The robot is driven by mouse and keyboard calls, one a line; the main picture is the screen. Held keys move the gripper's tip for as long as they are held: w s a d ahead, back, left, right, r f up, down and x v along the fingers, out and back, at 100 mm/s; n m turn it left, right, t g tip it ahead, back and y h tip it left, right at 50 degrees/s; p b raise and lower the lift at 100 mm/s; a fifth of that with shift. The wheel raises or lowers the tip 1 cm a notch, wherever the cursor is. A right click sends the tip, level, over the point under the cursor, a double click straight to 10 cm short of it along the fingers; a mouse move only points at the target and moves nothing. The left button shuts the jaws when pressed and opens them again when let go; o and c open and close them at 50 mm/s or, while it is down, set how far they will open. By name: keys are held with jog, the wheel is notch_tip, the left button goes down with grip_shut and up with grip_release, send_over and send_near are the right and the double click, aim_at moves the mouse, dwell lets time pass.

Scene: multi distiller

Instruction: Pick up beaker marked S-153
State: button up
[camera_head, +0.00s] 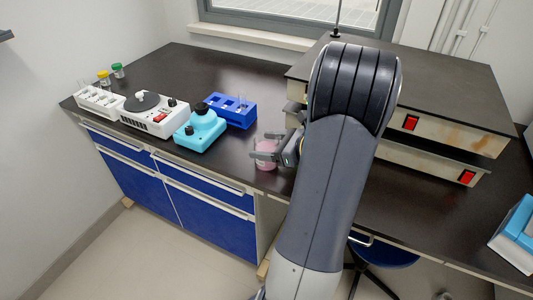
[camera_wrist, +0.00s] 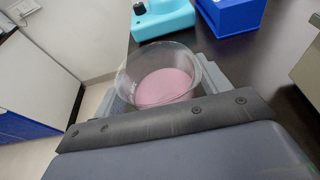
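A clear glass beaker (camera_head: 267,160) with pink liquid is near the front edge of the dark bench. In the wrist view the beaker (camera_wrist: 163,82) fills the space between my fingers, with its open rim facing the camera. Small markings show on its glass but are too small to read. My gripper (camera_head: 266,146) is around the beaker, with one finger on each side. In the wrist view my gripper (camera_wrist: 166,92) hides the beaker's near lower part. I cannot tell whether both fingers press on the glass.
A blue tube rack (camera_head: 238,112), a turquoise device (camera_head: 200,132) and a white stirrer-like device (camera_head: 152,115) stand to the left. A white rack (camera_head: 98,102) is farther left. Flat dark-topped units with red switches (camera_head: 411,123) fill the right side.

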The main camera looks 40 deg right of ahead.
jog(key=c, duration=0.9)
jog(key=shift+r, duration=0.2)
